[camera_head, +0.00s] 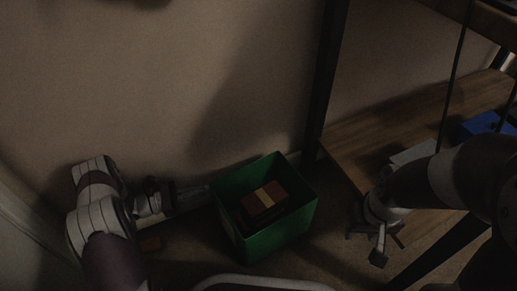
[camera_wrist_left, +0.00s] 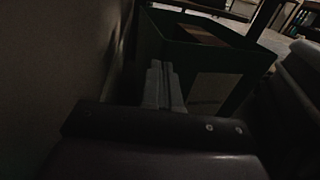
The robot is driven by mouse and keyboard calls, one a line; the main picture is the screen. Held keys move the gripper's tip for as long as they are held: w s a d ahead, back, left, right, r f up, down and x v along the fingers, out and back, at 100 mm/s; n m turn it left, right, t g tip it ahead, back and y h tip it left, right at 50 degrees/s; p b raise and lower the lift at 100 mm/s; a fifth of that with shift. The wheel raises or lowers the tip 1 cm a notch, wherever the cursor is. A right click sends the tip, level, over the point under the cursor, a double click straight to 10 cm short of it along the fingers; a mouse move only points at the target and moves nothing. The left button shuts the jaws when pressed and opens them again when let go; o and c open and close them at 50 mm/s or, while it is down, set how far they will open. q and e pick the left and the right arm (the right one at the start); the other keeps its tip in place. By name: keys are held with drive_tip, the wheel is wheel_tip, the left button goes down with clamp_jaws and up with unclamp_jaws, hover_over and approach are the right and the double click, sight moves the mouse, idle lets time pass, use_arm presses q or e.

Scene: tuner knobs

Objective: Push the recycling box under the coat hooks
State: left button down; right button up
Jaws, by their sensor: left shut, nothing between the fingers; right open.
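The recycling box is a green open-topped box (camera_head: 281,240) on the floor near the wall, with a brown block (camera_head: 264,201) inside it. In the left wrist view the box (camera_wrist_left: 160,47) stands just ahead of the fingers. My left gripper (camera_head: 207,194) is shut and empty at the box's left side; its shut fingers (camera_wrist_left: 162,84) point at the box wall, and I cannot tell whether they touch it. My right gripper (camera_head: 371,238) is open and empty, right of the box. No coat hooks are visible.
A wooden bench or shelf (camera_head: 360,135) with a dark post (camera_head: 332,75) stands to the right of the box. A blue object (camera_head: 482,124) lies on it. The wall (camera_head: 150,80) runs close behind.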

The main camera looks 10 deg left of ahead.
use_arm(q)
wheel_tip(320, 180, up, 15)
drive_tip(key=p, duration=0.9)
drive_tip(key=f+p+x, duration=0.2)
drive_tip(key=p+x, duration=0.3)
drive_tip(key=x, duration=1.6)
drive_tip(key=shift+s, duration=0.1)
